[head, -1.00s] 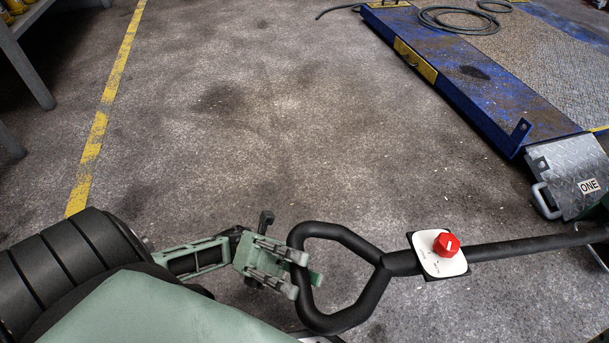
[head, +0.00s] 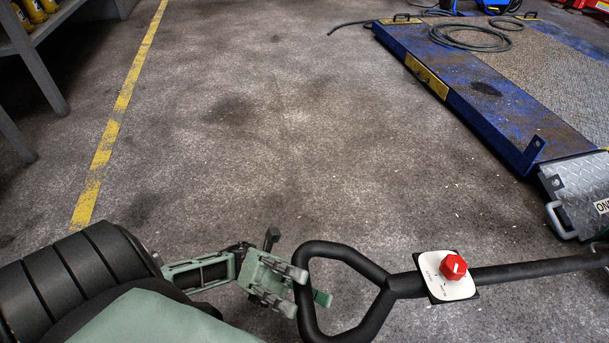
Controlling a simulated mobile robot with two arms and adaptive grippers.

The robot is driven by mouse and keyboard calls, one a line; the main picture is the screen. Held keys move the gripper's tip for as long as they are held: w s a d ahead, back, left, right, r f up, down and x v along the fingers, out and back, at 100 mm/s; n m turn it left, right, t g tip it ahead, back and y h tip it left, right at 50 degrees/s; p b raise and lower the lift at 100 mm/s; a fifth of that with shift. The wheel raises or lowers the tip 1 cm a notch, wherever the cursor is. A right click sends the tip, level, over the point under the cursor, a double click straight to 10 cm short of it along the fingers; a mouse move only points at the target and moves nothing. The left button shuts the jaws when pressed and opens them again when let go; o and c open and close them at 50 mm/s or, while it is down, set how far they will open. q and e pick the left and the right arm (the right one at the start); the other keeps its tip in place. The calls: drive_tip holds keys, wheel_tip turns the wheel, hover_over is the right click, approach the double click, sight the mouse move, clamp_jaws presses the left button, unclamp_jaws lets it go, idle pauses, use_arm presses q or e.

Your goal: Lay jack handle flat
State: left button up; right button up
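The black jack handle (head: 388,284) lies across the lower right of the head view, with a looped grip at its left end and a bar running right out of the picture. A white plate with a red knob (head: 453,267) sits on the bar. My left gripper (head: 298,290) is at the left side of the loop, its fingers around or beside the tube. I cannot tell whether they press on it. The jack body is outside the picture. My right gripper is not in view.
A blue lift platform (head: 480,115) with a coiled hose (head: 470,38) stands at the upper right. A metal tread-plate ramp (head: 585,190) marked with a label is at the right edge. A grey shelf (head: 35,70) stands at the upper left. The middle floor is clear.

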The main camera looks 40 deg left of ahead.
use_arm(q)
drive_tip(key=v, duration=0.7)
drive_tip(key=shift+a, duration=0.2)
drive_tip(key=shift+f, duration=0.15)
idle(0.5)
